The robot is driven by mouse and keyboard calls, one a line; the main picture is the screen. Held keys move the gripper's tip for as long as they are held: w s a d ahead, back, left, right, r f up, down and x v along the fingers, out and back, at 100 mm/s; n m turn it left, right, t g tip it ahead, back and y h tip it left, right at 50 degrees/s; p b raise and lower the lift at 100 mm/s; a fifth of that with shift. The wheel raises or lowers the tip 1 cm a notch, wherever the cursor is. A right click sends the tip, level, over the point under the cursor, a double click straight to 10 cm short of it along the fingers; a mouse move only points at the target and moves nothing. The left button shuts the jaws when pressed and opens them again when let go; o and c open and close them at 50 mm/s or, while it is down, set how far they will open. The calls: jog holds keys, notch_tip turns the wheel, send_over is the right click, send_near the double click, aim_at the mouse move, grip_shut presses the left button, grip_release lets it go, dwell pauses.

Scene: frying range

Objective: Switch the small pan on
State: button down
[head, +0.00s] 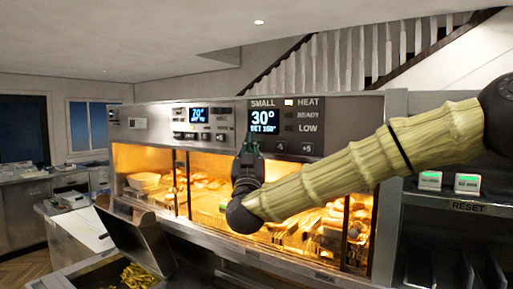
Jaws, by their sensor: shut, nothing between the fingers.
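The control panel marked SMALL (275,127) is on the front of the hood above the lit frying bay. Its display (263,121) is lit and reads 30°, with a smaller set value below that looks like 160°. The lamp beside HEAT (289,102) glows pale yellow; the lamps beside READY and LOW look dark. Two buttons, -5 (281,147) and +5 (307,149), sit under the display. My gripper (250,148) is shut and empty, pointing up at the panel's lower left. It hides that part; I cannot tell whether it touches.
A second panel with a lit display (199,114) is to the left. Lit glass bays with food run below both panels. An open-lidded fryer (137,238) with fries stands at lower left.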

jog(key=shift+s+a+b, duration=0.45)
jog(key=shift+s+a, duration=0.4)
jog(key=shift+s, duration=0.3)
jog(key=shift+s+a+b, duration=0.4)
jog(key=shift+s+a, duration=0.45)
jog(key=shift+s, duration=0.3)
